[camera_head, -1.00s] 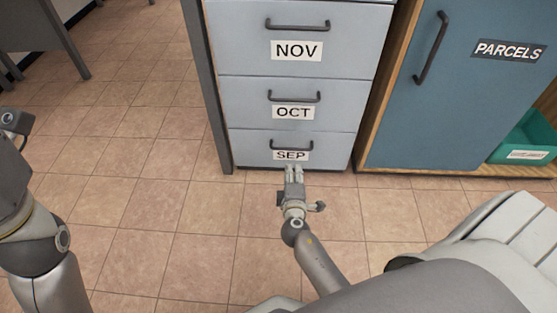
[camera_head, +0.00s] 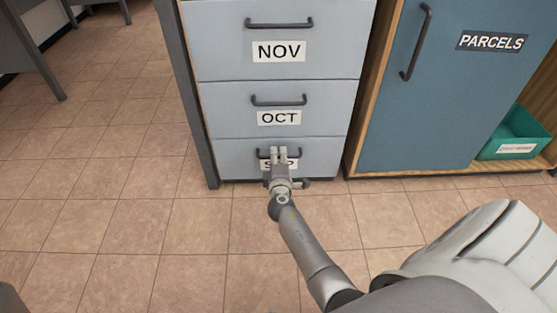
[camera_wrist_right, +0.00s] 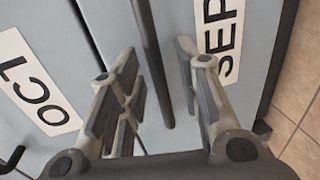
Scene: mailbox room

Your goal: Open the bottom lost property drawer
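The bottom drawer (camera_head: 235,166) of the grey-blue cabinet is shut, flush with the drawers above. Its SEP label is partly hidden behind my right gripper (camera_head: 279,153). Its dark bar handle (camera_head: 263,153) shows on either side of the fingers. In the right wrist view my right gripper (camera_wrist_right: 160,60) is open, with the handle (camera_wrist_right: 151,55) between its fingers and a gap on each side. The SEP label (camera_wrist_right: 222,38) lies behind the right-hand finger. My left gripper is out of view.
The OCT drawer (camera_head: 225,122) and NOV drawer (camera_head: 220,55) above are shut. A blue PARCELS door (camera_head: 430,110) stands to the right, with a green bin (camera_head: 515,135) beyond it. A dark post (camera_head: 190,100) borders the cabinet's left. Tiled floor in front is clear.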

